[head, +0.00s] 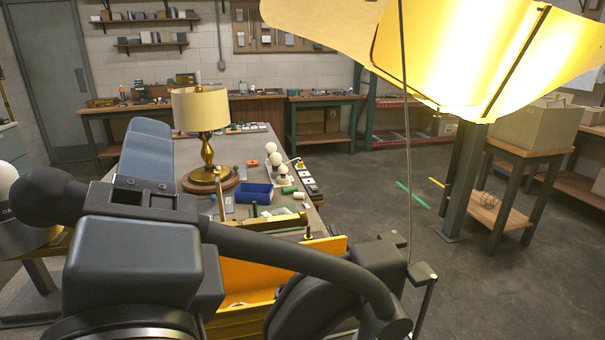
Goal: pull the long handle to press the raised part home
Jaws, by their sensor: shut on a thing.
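The long handle (300,256) is a dark bar across the foreground. A black ball knob (48,195) is at its left end, and it slopes down right to a dark round hub (325,308) at the lower edge. My gripper (150,193) is at the left part of the handle, near the knob, and is shut on it. The finger contact is partly hidden by the gripper's own dark body. The raised part cannot be made out; the area under the handle is largely hidden.
A workbench behind holds a brass lamp (203,112), a blue bin (255,193) and white bulbs (275,159). A yellow-orange open box (250,280) is below the handle. A bright yellow shade (450,50) and thin rod (405,130) are at right.

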